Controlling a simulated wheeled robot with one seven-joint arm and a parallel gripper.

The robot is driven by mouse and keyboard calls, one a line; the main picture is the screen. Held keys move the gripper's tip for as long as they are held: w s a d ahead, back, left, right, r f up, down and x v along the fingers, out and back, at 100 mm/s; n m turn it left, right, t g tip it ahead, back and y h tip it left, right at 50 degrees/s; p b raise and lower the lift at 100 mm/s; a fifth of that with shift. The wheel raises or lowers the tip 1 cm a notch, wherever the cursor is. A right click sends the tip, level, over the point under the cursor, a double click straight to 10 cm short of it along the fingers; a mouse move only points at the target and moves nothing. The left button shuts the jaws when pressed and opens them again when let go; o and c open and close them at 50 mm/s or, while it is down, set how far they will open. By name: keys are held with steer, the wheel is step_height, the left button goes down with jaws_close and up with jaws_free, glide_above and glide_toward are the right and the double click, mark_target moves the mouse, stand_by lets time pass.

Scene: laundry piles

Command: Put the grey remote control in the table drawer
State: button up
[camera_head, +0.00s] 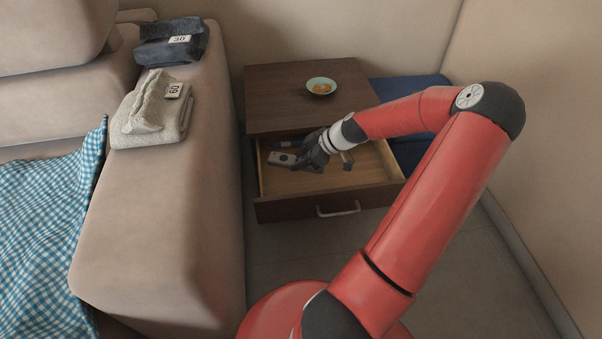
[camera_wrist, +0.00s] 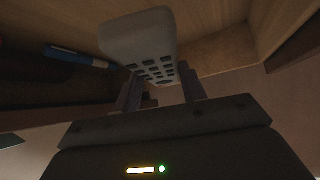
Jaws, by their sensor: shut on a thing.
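The grey remote control (camera_wrist: 142,42) is between the fingers of my gripper (camera_wrist: 160,95) in the wrist view, with its dark buttons showing. In the head view the light remote (camera_head: 283,159) juts out to the left of my gripper (camera_head: 308,160). My gripper is shut on it, over the left part of the open table drawer (camera_head: 322,208). The drawer is pulled out of the dark wooden table (camera_head: 275,90) and has a pale metal handle. I cannot tell whether the remote touches the drawer floor.
A blue and white object (camera_wrist: 75,56) lies in the drawer near its side. The drawer's right part is bare.

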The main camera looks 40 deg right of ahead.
steer(key=shift+f+b, duration=0.3)
steer(key=shift+f, duration=2.6)
steer(key=shift+f, duration=0.15)
steer(key=o, duration=1)
